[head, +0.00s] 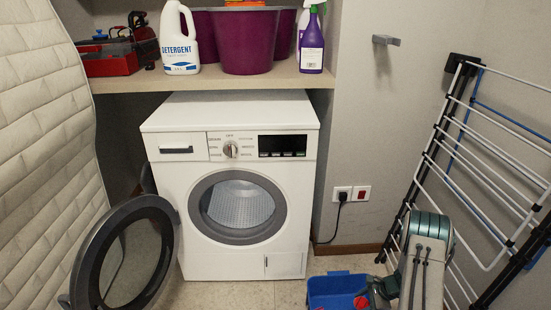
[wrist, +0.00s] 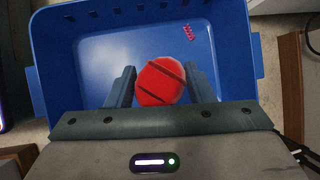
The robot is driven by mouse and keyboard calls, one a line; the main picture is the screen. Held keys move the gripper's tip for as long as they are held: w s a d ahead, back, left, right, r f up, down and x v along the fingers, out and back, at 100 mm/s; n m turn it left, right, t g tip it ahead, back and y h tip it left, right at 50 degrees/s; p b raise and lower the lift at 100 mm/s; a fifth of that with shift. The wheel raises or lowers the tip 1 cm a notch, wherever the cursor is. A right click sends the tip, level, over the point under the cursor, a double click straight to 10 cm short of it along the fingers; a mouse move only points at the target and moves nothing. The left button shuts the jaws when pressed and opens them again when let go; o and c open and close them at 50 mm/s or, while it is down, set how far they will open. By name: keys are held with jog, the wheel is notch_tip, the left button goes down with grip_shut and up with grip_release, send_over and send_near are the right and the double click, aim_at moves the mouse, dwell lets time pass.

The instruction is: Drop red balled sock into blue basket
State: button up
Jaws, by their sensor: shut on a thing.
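The red balled sock (wrist: 160,82) sits between the two fingers of my gripper (wrist: 160,88), which is shut on it in the wrist view. The blue basket (wrist: 45,55) lies below, and the sock shows against its inside. How far the sock is above the basket floor I cannot tell. In the head view the blue basket (head: 330,287) stands on the floor at the bottom, right of centre. My gripper (head: 368,296) is at its right part, with the red sock (head: 361,302) partly visible at the fingers.
A white washing machine (head: 231,190) stands behind with its round door (head: 118,255) swung open to the left. A drying rack (head: 480,160) leans at the right, close to my arm. A shelf (head: 220,78) above holds a detergent bottle (head: 180,40), a purple tub (head: 245,42) and a spray bottle (head: 312,45).

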notch_tip(320, 180, down, 5)
jog(key=b, duration=0.2)
jog(key=shift+f+b, duration=0.2)
jog(key=shift+b, duration=0.2)
jog(key=o, duration=1)
jog(key=p+v, duration=0.3)
jog(key=v, duration=1.1)
jog(key=shift+a+p, duration=0.1)
jog(key=shift+p, duration=0.2)
